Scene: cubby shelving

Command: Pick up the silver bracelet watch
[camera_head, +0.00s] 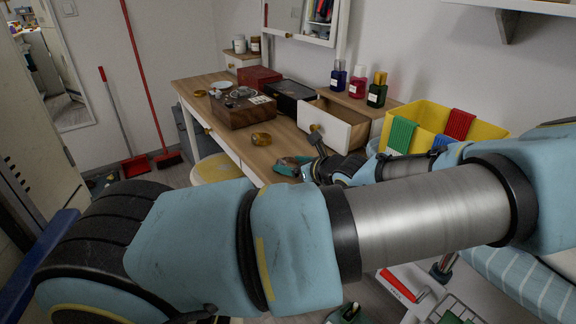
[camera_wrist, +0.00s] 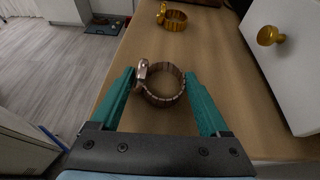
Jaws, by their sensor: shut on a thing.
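A bracelet watch (camera_wrist: 163,98), a closed ring of metal links that looks brownish-silver here, stands between the teal fingers of my gripper (camera_wrist: 160,80) in the wrist view. The fingers are shut on its band, one at each side, with its case toward the left finger. It is at or just above the wooden table top. In the head view my gripper (camera_head: 292,164) is at the front edge of the table, and the watch there is mostly hidden by my gripper and arm.
A gold bracelet watch (camera_wrist: 172,18) lies farther along the table (camera_wrist: 205,45); it also shows in the head view (camera_head: 262,139). An open white drawer (camera_head: 332,127) with a brass knob is close to my gripper's right. A wooden box (camera_head: 243,112) and bottles (camera_head: 357,84) stand farther back.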

